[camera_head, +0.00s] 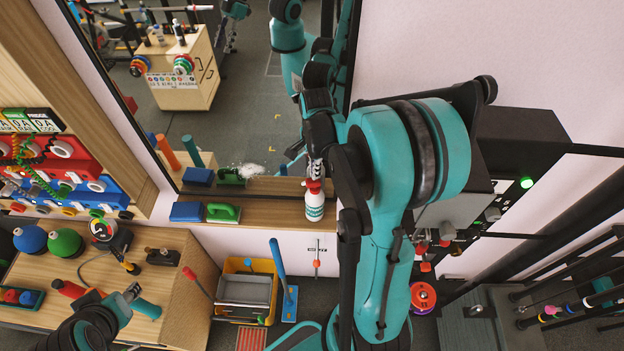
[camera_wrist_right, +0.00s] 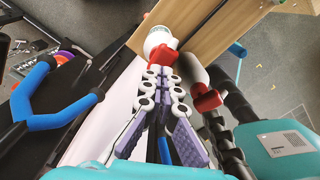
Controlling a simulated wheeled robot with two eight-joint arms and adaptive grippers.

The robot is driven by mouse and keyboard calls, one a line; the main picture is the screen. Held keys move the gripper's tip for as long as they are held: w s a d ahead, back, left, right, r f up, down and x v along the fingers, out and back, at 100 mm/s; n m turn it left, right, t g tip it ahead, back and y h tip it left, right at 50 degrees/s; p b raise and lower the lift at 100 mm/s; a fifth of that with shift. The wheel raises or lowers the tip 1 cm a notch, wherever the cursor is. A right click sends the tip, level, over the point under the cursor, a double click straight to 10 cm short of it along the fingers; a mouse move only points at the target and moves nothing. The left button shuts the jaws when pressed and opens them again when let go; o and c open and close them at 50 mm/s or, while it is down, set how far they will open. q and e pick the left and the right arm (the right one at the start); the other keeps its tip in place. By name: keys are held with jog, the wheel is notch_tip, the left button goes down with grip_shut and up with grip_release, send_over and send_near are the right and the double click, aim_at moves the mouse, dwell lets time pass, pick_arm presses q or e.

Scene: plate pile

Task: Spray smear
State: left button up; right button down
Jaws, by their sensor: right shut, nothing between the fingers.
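A white spray bottle with a red trigger head (camera_head: 314,208) stands upright on the wooden ledge below the mirror. My right gripper (camera_head: 315,170) is shut and empty, right at the bottle's red head. In the right wrist view, the shut fingers (camera_wrist_right: 160,78) point at the bottle's red top (camera_wrist_right: 162,58); I cannot tell whether they touch it. A white speckled smear (camera_head: 249,170) shows on the mirror (camera_head: 235,105), left of the bottle. My left gripper (camera_head: 132,291) is low at the left, above the wooden bench; its jaws are too small to read.
A blue block (camera_head: 186,211) and a green-handled tool (camera_head: 223,212) lie on the ledge (camera_head: 265,212) left of the bottle. A yellow bin (camera_head: 232,315) stands below. A dark machine (camera_head: 520,135) is at the right. The ledge between green tool and bottle is clear.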

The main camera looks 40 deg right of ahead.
notch_tip(320, 180, up, 6)
jog(key=p, duration=0.4)
jog(key=shift+f, duration=0.1)
dwell(0.5)
jog(key=s+a+f+n+t+b, duration=0.3)
jog(key=a+f+n+b, duration=0.6)
jog(key=b, duration=0.5)
jog(key=s+a+f+n+t+b, duration=0.4)
jog(key=a+f+n+b, duration=0.5)
jog(key=b, duration=0.6)
notch_tip(320, 180, down, 3)
jog(key=shift+s+a+r+n, duration=0.15)
jog(key=shift+s+n, duration=0.1)
jog(key=shift+n, duration=0.75)
